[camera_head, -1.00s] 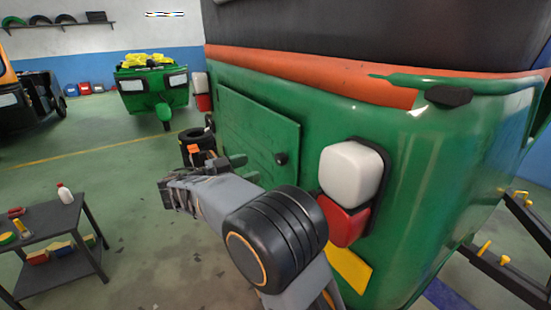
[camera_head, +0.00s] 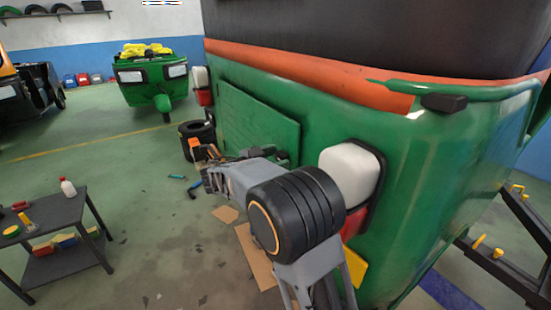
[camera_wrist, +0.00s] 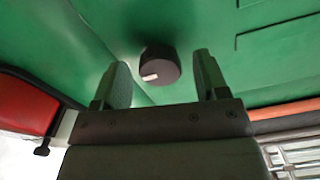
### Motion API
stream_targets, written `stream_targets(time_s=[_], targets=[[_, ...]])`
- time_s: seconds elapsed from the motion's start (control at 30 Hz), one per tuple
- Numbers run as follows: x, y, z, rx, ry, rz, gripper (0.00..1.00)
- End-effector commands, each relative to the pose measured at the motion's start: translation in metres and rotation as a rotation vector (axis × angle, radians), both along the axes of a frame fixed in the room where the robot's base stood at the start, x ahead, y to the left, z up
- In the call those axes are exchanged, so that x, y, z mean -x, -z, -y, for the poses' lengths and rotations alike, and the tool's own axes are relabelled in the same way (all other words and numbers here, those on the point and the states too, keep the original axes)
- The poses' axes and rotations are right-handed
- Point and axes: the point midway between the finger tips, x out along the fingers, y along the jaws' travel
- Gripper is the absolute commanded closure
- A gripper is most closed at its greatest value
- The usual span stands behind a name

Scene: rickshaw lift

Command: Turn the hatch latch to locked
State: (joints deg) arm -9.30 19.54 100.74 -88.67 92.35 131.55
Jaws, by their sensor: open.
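The hatch (camera_head: 255,118) is a green panel on the green rickshaw's rear. Its latch is a dark round knob, which shows in the wrist view (camera_wrist: 160,66) with a small white mark on its left side. My gripper (camera_wrist: 162,74) is open, with one finger on the left and one on the right of the knob in the picture. Green gaps show between the knob and both fingers, and the gripper holds nothing. How far the fingertips are from the hatch is hard to tell. In the head view my arm partly covers the area around the latch.
A white and red tail lamp (camera_head: 349,172) sits close to the right of my arm. A dark cart (camera_head: 62,240) with small items stands at left. Tires (camera_head: 197,138), tools and cardboard lie on the floor beyond my arm. A rickshaw stand (camera_head: 505,230) is at right.

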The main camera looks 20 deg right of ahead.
Motion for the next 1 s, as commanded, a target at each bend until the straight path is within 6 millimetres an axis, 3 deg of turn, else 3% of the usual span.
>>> stream_targets(time_s=[0.07,0.5,0.77,1.0], targets=[[0.0,0.0,-0.0001,0.0,0.0,0.0,0.39],[0.0001,-0.0001,-0.0003,0.0,0.0,0.0,0.81],[0.0002,0.0026,-0.0002,0.003,0.001,-0.027,0.82],[0.0003,0.0069,0.0001,0.017,0.002,-0.161,0.82]])
